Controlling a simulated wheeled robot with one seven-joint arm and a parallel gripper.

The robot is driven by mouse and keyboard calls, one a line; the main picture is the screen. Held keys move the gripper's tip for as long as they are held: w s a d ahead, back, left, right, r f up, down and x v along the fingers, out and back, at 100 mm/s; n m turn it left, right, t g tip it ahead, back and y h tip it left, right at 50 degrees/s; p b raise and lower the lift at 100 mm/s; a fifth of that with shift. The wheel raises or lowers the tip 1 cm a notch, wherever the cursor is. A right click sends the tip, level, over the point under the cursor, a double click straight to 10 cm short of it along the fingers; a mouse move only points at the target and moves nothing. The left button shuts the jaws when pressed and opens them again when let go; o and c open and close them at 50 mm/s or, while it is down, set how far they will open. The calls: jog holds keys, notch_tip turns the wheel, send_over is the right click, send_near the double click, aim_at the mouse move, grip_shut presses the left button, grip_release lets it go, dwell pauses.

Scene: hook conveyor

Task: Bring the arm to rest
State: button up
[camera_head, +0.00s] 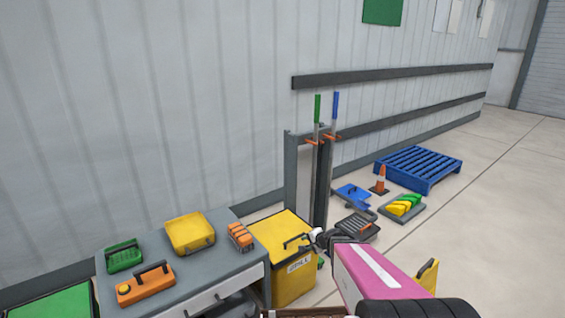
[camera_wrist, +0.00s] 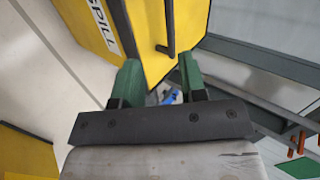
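My gripper (camera_head: 297,241) is in front of the yellow spill bin (camera_head: 293,289) in the head view, at the end of my pink and black arm. In the wrist view my gripper (camera_wrist: 158,66) shows two green-padded fingers standing apart, with nothing visible held between them. The yellow spill bin (camera_wrist: 150,68) lies beyond the fingers there, with its black handle (camera_wrist: 170,28) above the gap. I cannot tell the exact distance between fingertips and bin.
A grey workbench (camera_head: 215,262) left of the bin carries an orange toolbox (camera_head: 146,288), a yellow case (camera_head: 190,234) and a green crate (camera_head: 124,258). Tools hang on a rack (camera_head: 304,180) behind. A blue pallet (camera_head: 418,168) and orange cone (camera_head: 380,181) stand right. Floor is clear at far right.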

jog(key=s+d+r+n+g+h, duration=0.2)
jog(key=s+r+n+g+h, duration=0.1)
jog(key=s, duration=0.4)
jog(key=s+d+r+n+g+h, duration=0.2)
jog(key=s+r+n+g+h, duration=0.1)
jog(key=s+r+n+g, duration=0.2)
jog(key=s+n, duration=0.2)
jog(key=shift+s+r, duration=0.3)
jog(key=shift+r, duration=0.05)
